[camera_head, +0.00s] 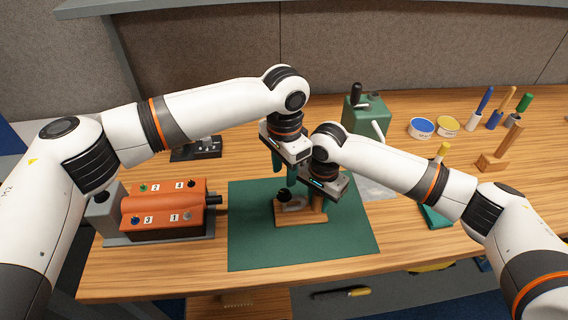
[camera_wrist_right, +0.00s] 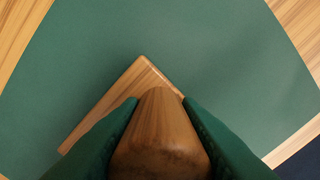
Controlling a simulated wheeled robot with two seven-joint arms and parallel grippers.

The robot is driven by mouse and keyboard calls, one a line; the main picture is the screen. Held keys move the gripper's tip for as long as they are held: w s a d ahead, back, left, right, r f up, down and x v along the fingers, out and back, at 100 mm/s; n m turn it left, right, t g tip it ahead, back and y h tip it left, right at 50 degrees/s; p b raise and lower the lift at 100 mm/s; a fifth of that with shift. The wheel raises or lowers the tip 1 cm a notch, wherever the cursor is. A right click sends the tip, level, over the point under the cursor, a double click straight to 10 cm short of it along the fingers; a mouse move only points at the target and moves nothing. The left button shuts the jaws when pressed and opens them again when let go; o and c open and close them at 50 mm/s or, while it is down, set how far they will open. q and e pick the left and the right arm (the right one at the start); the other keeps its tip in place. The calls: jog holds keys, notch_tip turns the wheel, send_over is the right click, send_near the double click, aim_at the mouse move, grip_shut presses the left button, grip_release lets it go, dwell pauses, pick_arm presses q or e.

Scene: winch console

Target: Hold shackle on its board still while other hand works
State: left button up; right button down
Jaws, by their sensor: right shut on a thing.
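The wooden board (camera_head: 301,219) lies on a green mat (camera_head: 250,240), with a grey shackle (camera_head: 296,204) and a dark round knob (camera_head: 283,196) on it. My right gripper (camera_head: 318,198) is over the board's right part. In the right wrist view its green fingers (camera_wrist_right: 160,135) are shut on the board's wooden post (camera_wrist_right: 158,145); a board corner (camera_wrist_right: 143,75) shows beyond. My left gripper (camera_head: 285,178) points down above the board's back left; its green fingers look apart and empty. The grippers hide part of the shackle and post.
An orange numbered box (camera_head: 165,205) stands left of the mat. A green machine with a black knob (camera_head: 366,115) stands behind to the right. Blue and yellow tins (camera_head: 421,128) and several upright handled tools are at the right. The mat's front is clear.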

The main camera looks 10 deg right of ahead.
aim_at(284, 192)
pick_arm(q)
jog(key=shift+f, duration=3.15)
